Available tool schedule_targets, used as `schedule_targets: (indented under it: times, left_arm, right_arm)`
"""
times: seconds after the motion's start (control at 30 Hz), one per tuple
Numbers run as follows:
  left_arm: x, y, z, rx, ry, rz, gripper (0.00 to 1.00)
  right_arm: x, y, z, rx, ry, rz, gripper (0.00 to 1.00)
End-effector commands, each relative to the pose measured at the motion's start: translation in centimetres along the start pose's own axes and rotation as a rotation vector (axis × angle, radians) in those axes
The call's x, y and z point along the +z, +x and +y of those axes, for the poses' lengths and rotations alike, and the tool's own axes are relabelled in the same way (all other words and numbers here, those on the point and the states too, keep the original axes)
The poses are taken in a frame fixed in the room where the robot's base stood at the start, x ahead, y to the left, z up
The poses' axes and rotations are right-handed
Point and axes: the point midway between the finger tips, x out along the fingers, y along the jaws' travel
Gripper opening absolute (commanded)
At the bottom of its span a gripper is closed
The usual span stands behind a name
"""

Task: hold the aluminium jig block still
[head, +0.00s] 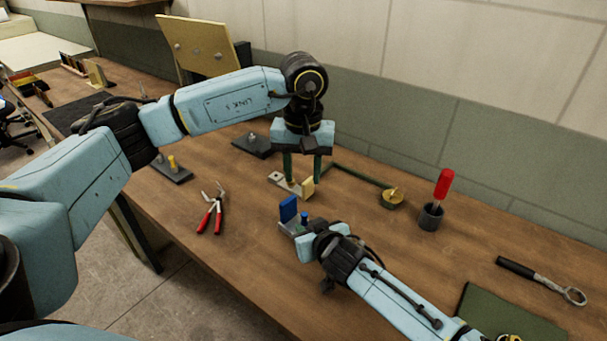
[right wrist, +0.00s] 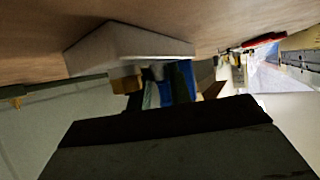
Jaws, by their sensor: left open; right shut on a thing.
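The gripper body and wrist hide part of the block. In the right wrist view the pale grey block (right wrist: 125,45) shows large, against the wooden bench top, with blue finger parts (right wrist: 182,80) beside it. I cannot tell whether those fingers touch the plate.
Red-handled pliers (head: 211,210) lie to the left. A dark cup (head: 431,217) with a red-handled tool (head: 443,184) and a round brass piece (head: 392,199) stand to the right.

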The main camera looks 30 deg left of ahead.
Motion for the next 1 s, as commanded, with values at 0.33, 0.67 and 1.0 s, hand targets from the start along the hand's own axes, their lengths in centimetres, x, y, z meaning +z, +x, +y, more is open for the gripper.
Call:
schedule_targets:
  times: [0.33,0.67,1.0]
  left_arm:
    - [-0.02,0.08,-0.02,0.0,-0.001,0.0,0.4]
    - [-0.02,0.09,-0.02,0.0,-0.001,0.0,0.4]
    - [-0.02,0.08,-0.02,0.0,-0.001,0.0,0.4]
  right_arm:
    - [0.79,0.07,-0.05,0.002,0.003,-0.013,0.4]
    - [0.83,0.05,0.36,0.009,0.004,-0.015,0.46]
    - [0.88,-0.2,0.44,0.009,0.005,-0.016,0.46]
